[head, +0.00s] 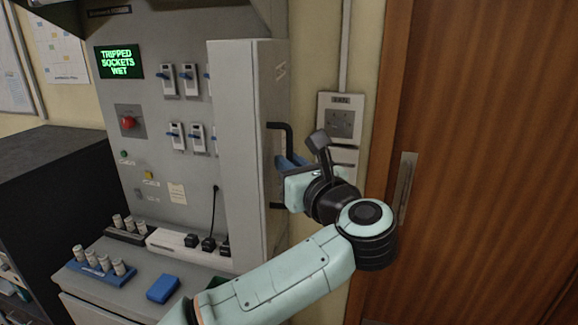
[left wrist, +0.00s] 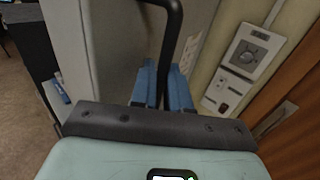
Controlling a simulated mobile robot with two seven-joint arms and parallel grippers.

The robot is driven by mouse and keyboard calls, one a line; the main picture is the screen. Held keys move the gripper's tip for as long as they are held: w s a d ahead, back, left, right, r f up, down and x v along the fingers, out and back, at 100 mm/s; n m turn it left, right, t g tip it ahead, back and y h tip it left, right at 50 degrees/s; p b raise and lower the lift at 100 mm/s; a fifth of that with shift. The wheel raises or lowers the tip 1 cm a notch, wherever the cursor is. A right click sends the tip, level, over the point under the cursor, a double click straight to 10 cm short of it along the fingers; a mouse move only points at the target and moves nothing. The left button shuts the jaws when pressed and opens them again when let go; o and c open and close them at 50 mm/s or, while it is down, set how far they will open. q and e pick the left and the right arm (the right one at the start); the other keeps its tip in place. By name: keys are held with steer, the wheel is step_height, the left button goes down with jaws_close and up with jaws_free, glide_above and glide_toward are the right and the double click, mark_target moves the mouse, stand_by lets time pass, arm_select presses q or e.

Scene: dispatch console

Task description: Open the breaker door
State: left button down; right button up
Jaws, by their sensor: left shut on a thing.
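The breaker door (head: 232,150) is a light grey panel. It stands swung out from the grey console cabinet, with breakers visible to its left and some partly hidden behind it. Its black bar handle (head: 288,140) is on the door's right-hand face. My left gripper (head: 290,162) is at this handle, its blue fingers closed around the bar. The left wrist view shows the fingers (left wrist: 165,88) on both sides of the black handle (left wrist: 172,40), beside the grey door (left wrist: 115,45). My right gripper is in neither view.
A power strip (head: 180,241), a blue tray (head: 100,268) and a blue block (head: 163,289) lie on the ledge.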

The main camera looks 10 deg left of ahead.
arm_select(q)
steer(key=shift+w+r+y, duration=0.1)
steer(key=shift+r+y, duration=0.2)
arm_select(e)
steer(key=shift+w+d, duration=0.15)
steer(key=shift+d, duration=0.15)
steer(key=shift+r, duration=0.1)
arm_select(q)
steer(key=shift+a, duration=0.1)
steer(key=c, duration=1.3)
jaws_free()
steer(key=shift+c, duration=0.2)
steer(key=shift+w+a+f, duration=0.1)
steer(key=shift+w+f, duration=0.1)
steer(key=shift+w, duration=0.15)
steer(key=shift+s, duration=0.1)
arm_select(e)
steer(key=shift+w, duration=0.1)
arm_select(q)
steer(key=shift+s+d, duration=0.1)
steer(key=shift+d, duration=0.15)
